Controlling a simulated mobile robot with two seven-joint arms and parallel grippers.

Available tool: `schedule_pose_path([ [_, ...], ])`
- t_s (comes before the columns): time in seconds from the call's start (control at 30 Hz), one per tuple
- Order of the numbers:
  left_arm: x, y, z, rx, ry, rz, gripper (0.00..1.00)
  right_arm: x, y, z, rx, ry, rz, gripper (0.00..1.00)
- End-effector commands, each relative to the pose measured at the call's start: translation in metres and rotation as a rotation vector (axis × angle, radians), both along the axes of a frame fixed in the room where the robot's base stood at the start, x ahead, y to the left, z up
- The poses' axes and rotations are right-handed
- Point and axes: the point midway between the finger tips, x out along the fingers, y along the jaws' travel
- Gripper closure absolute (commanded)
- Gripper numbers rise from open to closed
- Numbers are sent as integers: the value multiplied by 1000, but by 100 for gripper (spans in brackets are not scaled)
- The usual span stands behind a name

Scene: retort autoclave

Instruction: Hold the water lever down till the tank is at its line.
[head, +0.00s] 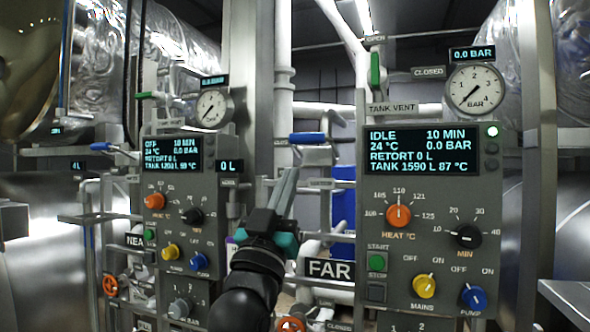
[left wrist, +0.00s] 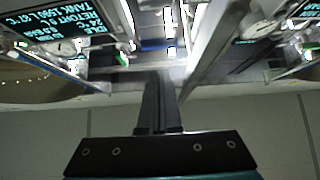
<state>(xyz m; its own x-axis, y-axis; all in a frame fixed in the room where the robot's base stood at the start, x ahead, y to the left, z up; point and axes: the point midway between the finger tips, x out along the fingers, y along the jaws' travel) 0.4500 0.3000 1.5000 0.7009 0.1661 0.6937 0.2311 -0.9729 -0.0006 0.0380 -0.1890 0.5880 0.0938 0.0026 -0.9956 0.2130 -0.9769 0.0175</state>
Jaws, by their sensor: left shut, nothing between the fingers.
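A blue-handled lever (head: 307,138) sits level on the pipework between the two control panels in the head view; the small label under it is too small to read surely. My left gripper (head: 289,172) is just below and left of this lever, fingers pointing up, shut and empty. Whether it touches the lever I cannot tell. In the left wrist view its closed fingers (left wrist: 160,80) point at the pipework. The FAR panel display (head: 421,151) reads IDLE, RETORT 0 L, TANK 1590 L, 87 °C. No tank line is visible. My right gripper is not in view.
The NEAR panel (head: 215,290) stands at left, its display (head: 172,155) reading OFF. Another blue lever (head: 101,146) is at far left. A green TANK VENT lever (head: 375,69) stands upright above the FAR panel, near a gauge (head: 475,88). Pipes crowd the gap around my gripper.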

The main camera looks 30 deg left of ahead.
Motion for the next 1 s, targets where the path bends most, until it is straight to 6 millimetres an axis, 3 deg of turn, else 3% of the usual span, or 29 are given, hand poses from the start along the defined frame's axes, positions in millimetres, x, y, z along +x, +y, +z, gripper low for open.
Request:
schedule_pose_path([
  [0.2, -16, -3, -16, 0, -1, 1, 100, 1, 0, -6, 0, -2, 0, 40],
  [0.8, -18, -4, -16, -1, -3, 0, 100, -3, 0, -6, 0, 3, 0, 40],
  [0.93, -11, -4, -25, -4, 18, -4, 100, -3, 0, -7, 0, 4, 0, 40],
  [1.0, 4, -5, -42, -9, 64, -11, 100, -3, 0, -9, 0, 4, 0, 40],
])
